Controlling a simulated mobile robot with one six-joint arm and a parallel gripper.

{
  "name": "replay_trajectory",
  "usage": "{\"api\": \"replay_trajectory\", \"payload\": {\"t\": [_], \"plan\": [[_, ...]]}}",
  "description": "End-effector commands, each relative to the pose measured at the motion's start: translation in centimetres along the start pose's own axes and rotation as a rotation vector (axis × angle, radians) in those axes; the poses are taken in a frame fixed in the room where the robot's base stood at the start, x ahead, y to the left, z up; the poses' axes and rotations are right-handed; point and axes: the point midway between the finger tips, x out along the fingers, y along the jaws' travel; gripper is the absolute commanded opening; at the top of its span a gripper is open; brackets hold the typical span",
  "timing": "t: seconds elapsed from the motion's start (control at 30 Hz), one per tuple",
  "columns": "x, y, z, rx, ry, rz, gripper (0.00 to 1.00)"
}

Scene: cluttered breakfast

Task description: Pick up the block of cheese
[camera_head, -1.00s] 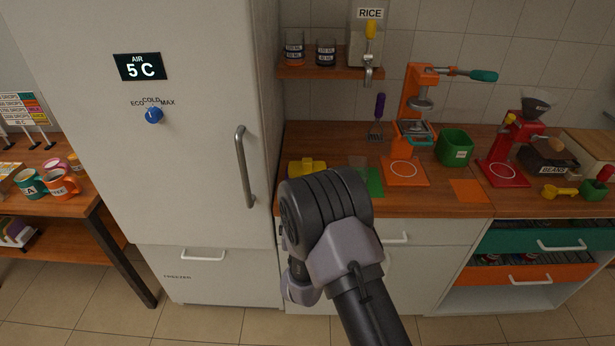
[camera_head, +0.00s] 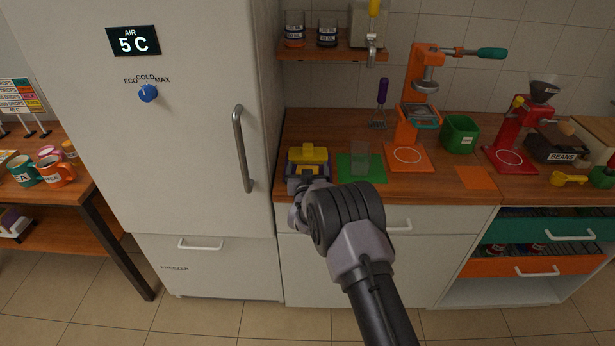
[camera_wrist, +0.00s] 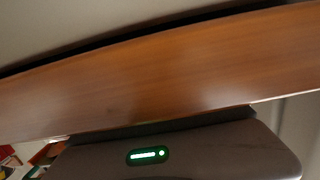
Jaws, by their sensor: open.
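A yellow block, which looks like the cheese (camera_head: 314,153), sits on the wooden counter just right of the fridge in the head view. It has a raised upper part and a wider yellow part below. My gripper (camera_head: 306,174) is in front of it at the counter's front edge, with dark parts close around its near side. The gripper is open. My wrist hides part of the near side, and I cannot tell whether the fingers touch the block.
The fridge (camera_head: 190,140) with its handle (camera_head: 242,150) stands close on the left. A green mat (camera_head: 372,167) with a clear glass (camera_head: 360,155) lies right of the block. An orange press (camera_head: 408,130) stands beyond it. A shelf (camera_head: 350,52) hangs above.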

Motion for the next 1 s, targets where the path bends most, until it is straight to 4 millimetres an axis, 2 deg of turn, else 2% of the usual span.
{"api": "replay_trajectory", "payload": {"t": [0.07,0.43,0.47,0.77,1.0], "plan": [[0.0,0.0,-0.1,0.0,0.0,0.0,0.92],[-0.1,0.0,-0.1,0.001,0.0,0.0,0.21],[-0.1,0.0,-0.1,0.001,0.0,0.0,0.19],[-0.1,0.0,-0.3,0.001,0.001,0.0,0.19],[-0.5,0.0,-3.2,0.002,0.003,0.0,0.19]]}}
